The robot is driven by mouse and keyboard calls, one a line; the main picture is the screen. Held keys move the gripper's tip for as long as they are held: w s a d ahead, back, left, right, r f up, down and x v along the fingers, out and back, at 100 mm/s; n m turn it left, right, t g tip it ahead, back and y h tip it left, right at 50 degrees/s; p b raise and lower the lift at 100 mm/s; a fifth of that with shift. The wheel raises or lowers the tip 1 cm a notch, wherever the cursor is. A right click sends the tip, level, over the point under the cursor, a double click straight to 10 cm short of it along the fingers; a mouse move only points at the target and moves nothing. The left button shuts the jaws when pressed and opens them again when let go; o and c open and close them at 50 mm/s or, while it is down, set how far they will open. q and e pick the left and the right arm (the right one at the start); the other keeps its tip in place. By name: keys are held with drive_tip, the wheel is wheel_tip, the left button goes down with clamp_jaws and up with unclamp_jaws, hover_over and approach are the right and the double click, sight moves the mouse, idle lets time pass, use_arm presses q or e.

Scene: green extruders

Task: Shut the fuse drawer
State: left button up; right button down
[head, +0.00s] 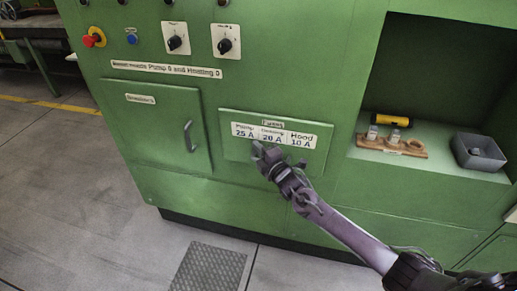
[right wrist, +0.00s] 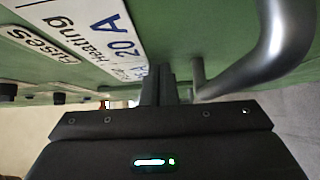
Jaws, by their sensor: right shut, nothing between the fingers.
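The fuse drawer (head: 316,158) is a green front panel in the green machine, with a small "Fuses" plate (head: 272,123) and a white strip (head: 300,137) marked Pump, Heating and Hood. It looks close to flush with the machine face; I cannot tell whether a gap is left. My right gripper (head: 258,150) is at the front of the drawer, below the strip, and covers part of it. In the right wrist view the shut fingers (right wrist: 160,88) reach toward the labelled front, beside a curved metal handle (right wrist: 262,55). Contact is unclear. My left gripper is out of view.
Left of the drawer is a shut breaker door (head: 158,128) with a metal handle (head: 188,136). A recess at right holds a wooden holder (head: 398,146), a yellow-black cylinder (head: 392,121) and a grey bin (head: 480,152). Floor at left is clear.

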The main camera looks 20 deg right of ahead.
drive_tip(key=s+a+f+m+g+h, duration=0.1)
drive_tip(key=s+a+m+g, duration=0.1)
drive_tip(key=s+m, duration=0.35)
drive_tip(key=s+a+f+m+g+h, duration=0.1)
drive_tip(key=s+f+m+g, duration=0.1)
drive_tip(key=s, duration=0.6)
drive_tip(key=s+a+f+m+g, duration=0.1)
drive_tip(key=s+a+m+g, duration=0.15)
drive_tip(key=s, duration=0.45)
drive_tip(key=s+d+r+m+g+h, duration=0.1)
drive_tip(key=s+m+g, duration=0.3)
drive_tip(key=s, duration=0.5)
drive_tip(key=s+d+r+m+g, duration=0.1)
drive_tip(key=s+r+m+g, duration=0.2)
drive_tip(key=s, duration=0.5)
wheel_tip(320, 180, down, 30)
drive_tip(key=s+r+m+g+p, duration=0.1)
drive_tip(key=s+g+p, duration=0.1)
use_arm(q)
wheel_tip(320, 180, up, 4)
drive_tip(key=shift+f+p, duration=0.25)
drive_tip(key=shift+p, duration=0.5)
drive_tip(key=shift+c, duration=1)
use_arm(e)
drive_tip(key=s+d+f+g, duration=0.1)
drive_tip(key=s+d+f, duration=0.2)
drive_tip(key=s+f, duration=1.4)
drive_tip(key=s, duration=0.3)
drive_tip(key=shift+d+f, duration=0.15)
drive_tip(key=shift+d, duration=0.05)
